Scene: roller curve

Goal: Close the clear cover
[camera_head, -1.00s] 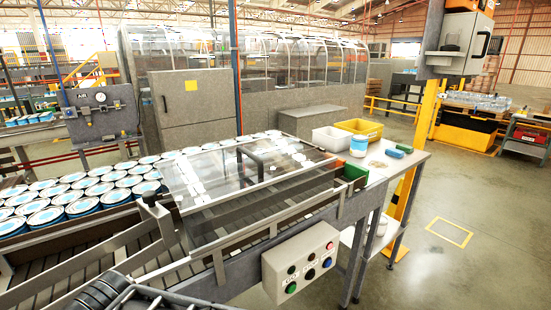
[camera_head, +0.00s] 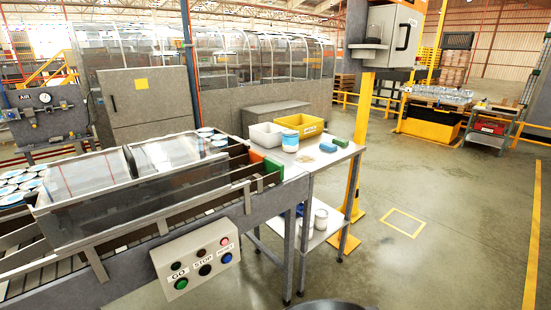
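The clear cover (camera_head: 92,174) is a see-through panel in a grey frame over the conveyor at the left of the head view. A second clear section (camera_head: 170,152) lies to its right, with an upright edge between them. I cannot tell for sure whether the cover is fully down on the frame. White can lids show beyond its left end and near its far right corner. My gripper is not in view.
A control box (camera_head: 195,255) with several buttons juts from the conveyor's near side. A side table (camera_head: 315,160) holds a white bin (camera_head: 266,136), a yellow bin (camera_head: 300,124) and a can (camera_head: 290,141).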

